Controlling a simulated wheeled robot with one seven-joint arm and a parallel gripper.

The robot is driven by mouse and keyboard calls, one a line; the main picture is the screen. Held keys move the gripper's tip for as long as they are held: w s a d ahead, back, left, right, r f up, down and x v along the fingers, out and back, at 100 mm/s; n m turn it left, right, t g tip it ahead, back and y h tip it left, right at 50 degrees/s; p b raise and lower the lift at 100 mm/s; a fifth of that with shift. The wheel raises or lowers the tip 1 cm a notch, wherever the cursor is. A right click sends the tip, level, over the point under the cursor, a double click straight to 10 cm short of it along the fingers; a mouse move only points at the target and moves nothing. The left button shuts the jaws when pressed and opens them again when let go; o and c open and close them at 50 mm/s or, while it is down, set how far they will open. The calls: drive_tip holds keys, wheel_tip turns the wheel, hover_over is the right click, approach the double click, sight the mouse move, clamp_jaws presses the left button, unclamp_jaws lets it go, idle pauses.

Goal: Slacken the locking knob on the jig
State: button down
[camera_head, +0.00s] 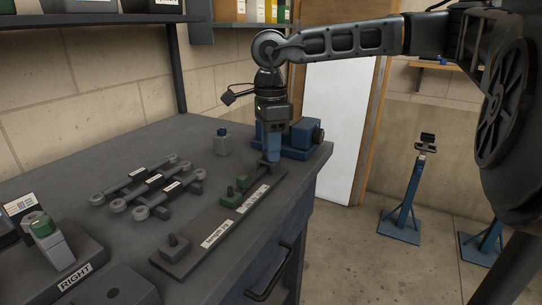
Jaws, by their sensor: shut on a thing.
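The jig is a long dark flat bar (195,252) with a white label, lying along the front of the bench. A dark block with a short peg (173,243) stands at its near end. A green slider (232,200) with a dark peg sits farther along it. My gripper (271,166) points straight down at the jig's far part, beyond the green slider. Its jaws are shut on the locking knob, a small dark piece low on the jig. The jaws hide most of the knob, so its turn angle cannot be read.
A blue vise (303,137) stands close behind my gripper. A block labelled RIGHT (70,262) is at the near left. Blue stands (405,205) are on the floor.

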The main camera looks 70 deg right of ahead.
drive_tip(key=shift+n+b, duration=0.6)
drive_tip(key=shift+n, duration=0.6)
drive_tip(key=c, duration=0.8)
unclamp_jaws()
drive_tip(key=shift+c, duration=0.2)
drive_tip(key=shift+r+p, duration=0.35)
drive_tip(key=shift+r, duration=3.55)
